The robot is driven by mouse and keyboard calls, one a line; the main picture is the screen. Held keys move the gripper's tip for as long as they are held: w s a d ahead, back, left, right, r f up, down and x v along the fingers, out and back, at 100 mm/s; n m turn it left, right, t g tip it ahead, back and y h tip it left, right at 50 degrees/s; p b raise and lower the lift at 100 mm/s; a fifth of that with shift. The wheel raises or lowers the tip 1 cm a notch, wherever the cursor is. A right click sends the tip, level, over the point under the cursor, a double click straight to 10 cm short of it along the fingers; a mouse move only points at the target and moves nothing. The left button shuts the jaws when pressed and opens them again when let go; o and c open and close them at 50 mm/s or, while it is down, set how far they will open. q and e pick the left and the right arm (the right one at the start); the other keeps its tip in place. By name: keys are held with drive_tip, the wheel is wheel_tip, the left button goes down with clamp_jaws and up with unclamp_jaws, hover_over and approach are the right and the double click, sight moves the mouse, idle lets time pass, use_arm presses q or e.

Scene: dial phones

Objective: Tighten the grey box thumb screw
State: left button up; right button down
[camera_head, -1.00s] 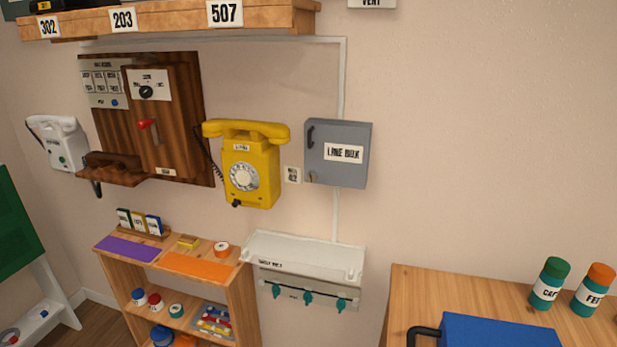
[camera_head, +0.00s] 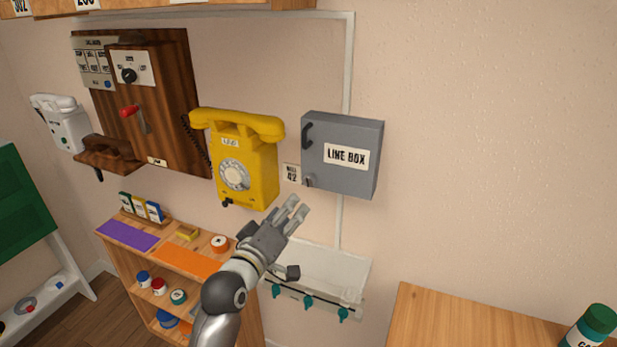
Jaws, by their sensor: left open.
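The grey box (camera_head: 350,175), labelled LINE BOX, is fixed to the wall right of the yellow phone. A dark handle sits on the upper left of its door. The thumb screw (camera_head: 309,182) is a small metal piece at the door's lower left corner; how tight it is cannot be told. My left gripper (camera_head: 296,239) is open and empty, its fingers spread below the box and in front of the white wall shelf. It appears apart from the screw. My right gripper is not in view.
The white wall shelf (camera_head: 330,268) with teal hooks is below. A wooden table (camera_head: 450,320) stands lower right. The wall right of the box is clear.

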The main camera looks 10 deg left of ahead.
sight(307, 182)
use_arm(q)
drive_tip(key=w, duration=0.3)
drive_tip(key=w+d+r+p, duration=0.1)
drive_tip(key=w, duration=0.4)
drive_tip(key=shift+w+d+r+p, duration=0.25)
drive_tip(key=shift+w+p, duration=0.1)
drive_tip(key=shift+p, duration=0.05)
drive_tip(key=shift+w+d+f, duration=0.1)
drive_tip(key=shift+w+d, duration=0.05)
drive_tip(key=shift+w, duration=0.6)
drive_tip(key=shift+c, duration=0.4)
drive_tip(key=c, duration=1)
